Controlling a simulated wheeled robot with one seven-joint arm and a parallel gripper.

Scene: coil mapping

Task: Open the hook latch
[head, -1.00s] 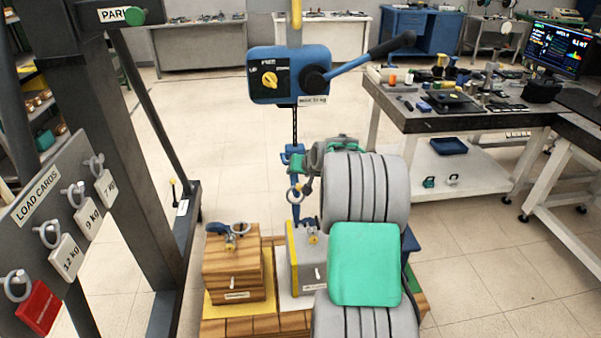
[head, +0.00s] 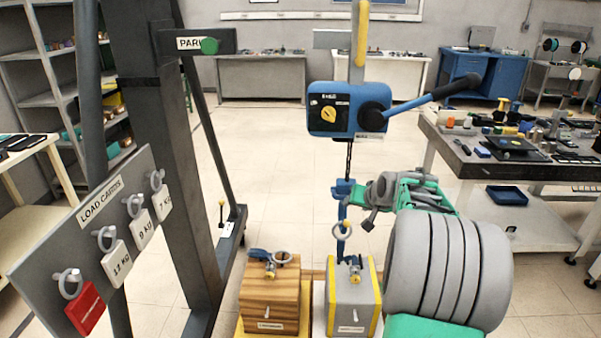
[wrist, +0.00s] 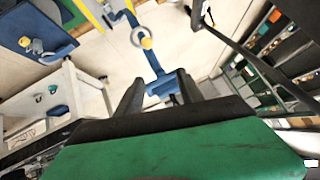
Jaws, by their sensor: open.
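The blue hook (head: 342,213) hangs on a dark chain below the blue hoist body (head: 335,120), with a pale ring (head: 342,230) at its lower part. The wrist view shows the hook (wrist: 122,14), its ring (wrist: 141,38) and the blue block (wrist: 163,84) above the hook. I cannot make out the latch clearly. My gripper (head: 369,206) is just right of the hook in the head view. In the wrist view its dark fingers (wrist: 158,82) are apart, with the blue block seen between them. I cannot tell whether they touch it.
A wooden block (head: 270,305) and a grey block with yellow edges (head: 349,308) stand below the hook. A load card board (head: 95,240) and dark post are at left. A cluttered workbench (head: 480,170) is at right. Open floor lies behind.

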